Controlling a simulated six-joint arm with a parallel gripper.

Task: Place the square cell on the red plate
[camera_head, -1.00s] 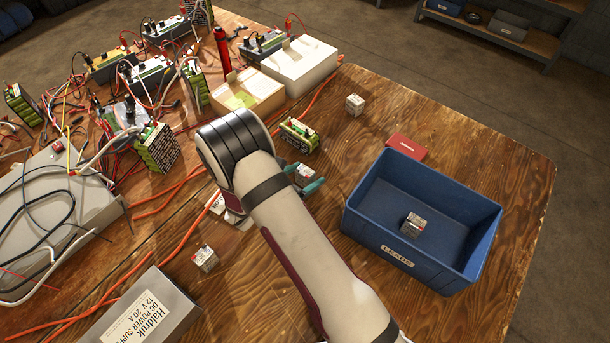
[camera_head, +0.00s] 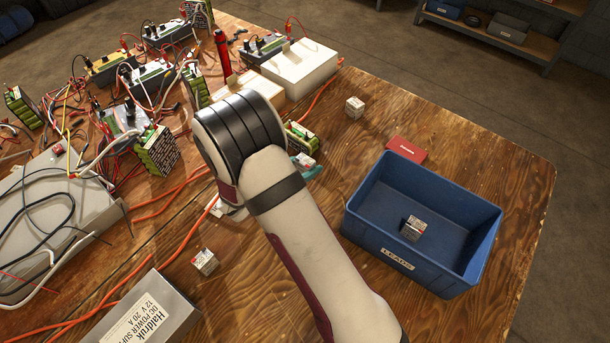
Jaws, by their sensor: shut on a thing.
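My gripper (camera_head: 306,167) has teal fingers, partly hidden behind my arm. It is shut on a small white-and-grey square cell (camera_head: 305,160), left of the blue bin. How high the cell is above the table is hard to tell. The red plate (camera_head: 406,149) lies flat on the table just behind the blue bin, to the right of my gripper, and nothing is on it. Similar small cells stand on the table at the back (camera_head: 355,107) and front left (camera_head: 205,262), and one is in the bin (camera_head: 413,228).
The blue bin (camera_head: 365,243), labelled "LEADS", stands at the right. A green battery pack (camera_head: 301,139) is close behind my gripper. Wired chargers and a white box (camera_head: 300,66) crowd the back left. A grey power supply (camera_head: 150,312) is front left. Table between the back cell and plate is clear.

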